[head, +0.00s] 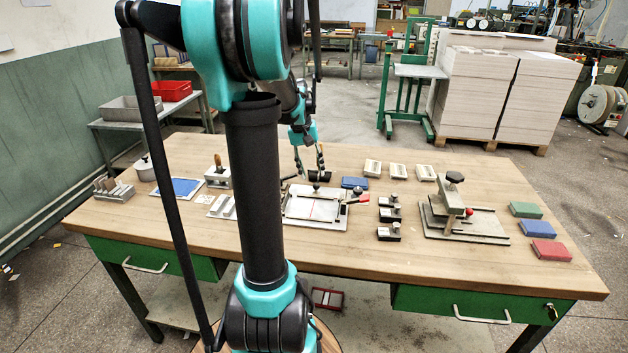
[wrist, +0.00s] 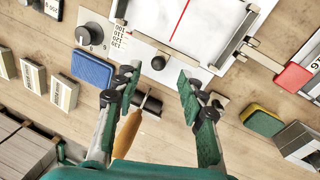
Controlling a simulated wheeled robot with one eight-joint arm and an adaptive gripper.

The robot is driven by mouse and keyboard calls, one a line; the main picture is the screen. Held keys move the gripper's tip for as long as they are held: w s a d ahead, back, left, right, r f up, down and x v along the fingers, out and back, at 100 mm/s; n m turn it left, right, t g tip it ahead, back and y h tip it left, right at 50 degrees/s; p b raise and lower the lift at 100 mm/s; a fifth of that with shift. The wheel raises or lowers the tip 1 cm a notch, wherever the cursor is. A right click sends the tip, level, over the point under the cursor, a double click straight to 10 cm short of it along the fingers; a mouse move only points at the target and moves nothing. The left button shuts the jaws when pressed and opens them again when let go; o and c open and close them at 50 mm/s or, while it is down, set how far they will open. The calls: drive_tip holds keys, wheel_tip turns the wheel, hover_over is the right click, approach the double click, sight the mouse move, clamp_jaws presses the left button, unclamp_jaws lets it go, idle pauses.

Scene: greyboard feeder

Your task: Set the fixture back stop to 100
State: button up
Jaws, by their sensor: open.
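The fixture (head: 300,208) is a pale plate with a red line, lying on the bench; its plate also shows at the top of the wrist view (wrist: 215,42). A small black knob (wrist: 158,63) stands at the plate's near edge in the wrist view. Printed numbers, 100 to 130, run beside a dark round dial (wrist: 93,36) left of it. My gripper (wrist: 157,84) is open and empty; its green-padded fingers are spread either side of the knob, apart from it. In the head view my gripper (head: 310,172) is above the fixture's back edge. The stop's exact setting cannot be read.
A wooden-handled tool (wrist: 128,132) lies below the fingers in the wrist view. A blue pad (wrist: 92,68), a red block (wrist: 294,76) and a green-yellow pad (wrist: 262,121) are nearby. A clamp-like device (head: 460,215) stands to the right on the bench.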

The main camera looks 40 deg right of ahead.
wheel_tip(320, 180, up, 7)
drive_tip(key=a, duration=0.1)
drive_tip(key=shift+w+f, duration=0.2)
drive_tip(key=shift+w, duration=0.2)
